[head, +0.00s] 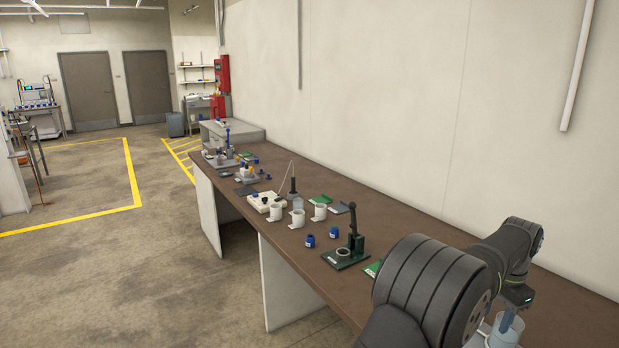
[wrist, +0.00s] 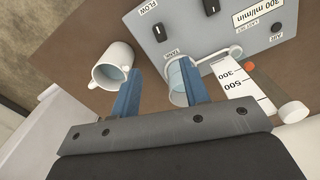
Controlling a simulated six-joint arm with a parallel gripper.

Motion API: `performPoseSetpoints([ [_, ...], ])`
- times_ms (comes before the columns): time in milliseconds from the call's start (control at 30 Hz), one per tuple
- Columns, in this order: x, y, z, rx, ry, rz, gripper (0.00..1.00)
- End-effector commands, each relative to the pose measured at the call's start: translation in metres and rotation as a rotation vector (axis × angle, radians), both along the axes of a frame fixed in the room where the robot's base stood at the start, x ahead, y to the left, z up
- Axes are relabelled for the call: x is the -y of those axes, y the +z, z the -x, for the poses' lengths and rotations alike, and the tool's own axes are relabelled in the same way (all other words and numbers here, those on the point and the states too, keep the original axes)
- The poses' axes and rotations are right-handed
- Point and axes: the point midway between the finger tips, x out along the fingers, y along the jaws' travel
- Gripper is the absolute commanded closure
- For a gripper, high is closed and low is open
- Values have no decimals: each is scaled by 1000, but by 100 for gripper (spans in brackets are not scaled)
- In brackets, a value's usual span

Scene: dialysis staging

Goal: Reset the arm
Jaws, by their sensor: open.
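My gripper (wrist: 158,75) is open in the wrist view, its two blue fingers apart over the bench. A clear cup (wrist: 175,88) with bluish contents lies behind the right finger and partly hidden by it; I cannot tell whether they touch. A white mug (wrist: 112,65) with liquid in it stands to the left of the left finger. In the head view my arm reaches over the near right end of the bench, with the wrist above a clear vessel (head: 505,328).
A grey control panel (wrist: 200,22) with black knobs and a white graduated container (wrist: 243,88) crowd the right. On the brown bench (head: 420,222), a dark green stand (head: 347,254), blue containers (head: 310,241) and white cups (head: 297,218) stand beyond my arm. The wall runs behind.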

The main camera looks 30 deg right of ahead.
Motion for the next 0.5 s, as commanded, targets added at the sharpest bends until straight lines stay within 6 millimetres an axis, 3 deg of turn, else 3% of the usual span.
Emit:
performPoseSetpoints([
  [200,-3,43,-5,1,10,4,58],
  [500,-40,67,-48,5,111,38,58],
])
